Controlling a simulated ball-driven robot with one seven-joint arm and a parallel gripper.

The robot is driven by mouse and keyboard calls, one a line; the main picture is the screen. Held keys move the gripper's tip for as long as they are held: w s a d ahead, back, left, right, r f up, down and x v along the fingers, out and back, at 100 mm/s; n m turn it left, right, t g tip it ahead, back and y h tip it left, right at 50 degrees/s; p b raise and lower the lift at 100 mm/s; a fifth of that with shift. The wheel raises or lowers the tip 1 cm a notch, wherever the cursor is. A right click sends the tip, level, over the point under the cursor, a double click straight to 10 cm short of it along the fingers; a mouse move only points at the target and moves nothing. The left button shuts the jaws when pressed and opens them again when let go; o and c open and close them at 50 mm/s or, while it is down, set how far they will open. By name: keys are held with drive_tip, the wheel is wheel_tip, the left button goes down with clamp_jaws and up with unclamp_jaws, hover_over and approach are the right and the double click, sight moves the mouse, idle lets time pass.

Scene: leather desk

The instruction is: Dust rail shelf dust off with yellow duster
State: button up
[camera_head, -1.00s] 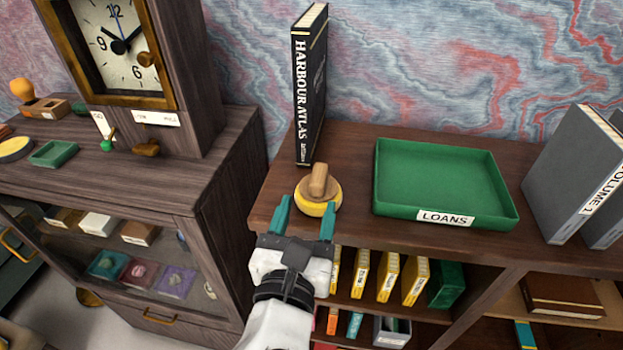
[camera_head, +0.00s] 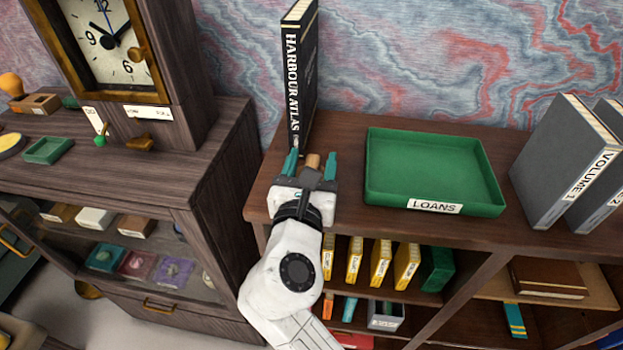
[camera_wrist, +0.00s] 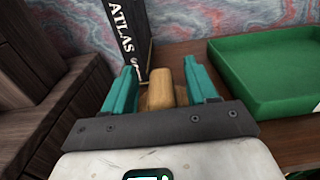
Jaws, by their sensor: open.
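The duster's wooden handle (camera_head: 312,162) shows between the teal fingers of my gripper (camera_head: 313,160), at the left end of the shelf top. The duster's yellow pad is hidden behind my gripper. The shelf top (camera_head: 345,135) is dark brown wood. I cannot make out any dust on it.
A tall black book, Harbour Atlas (camera_head: 300,75), stands just behind the duster. A green Loans tray (camera_head: 432,207) lies to the right, and grey volumes (camera_head: 562,160) stand beyond it. A clock (camera_head: 110,45) stands on the left cabinet (camera_head: 150,185).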

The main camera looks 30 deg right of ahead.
drive_tip(key=shift+c, duration=0.4)
clamp_jaws()
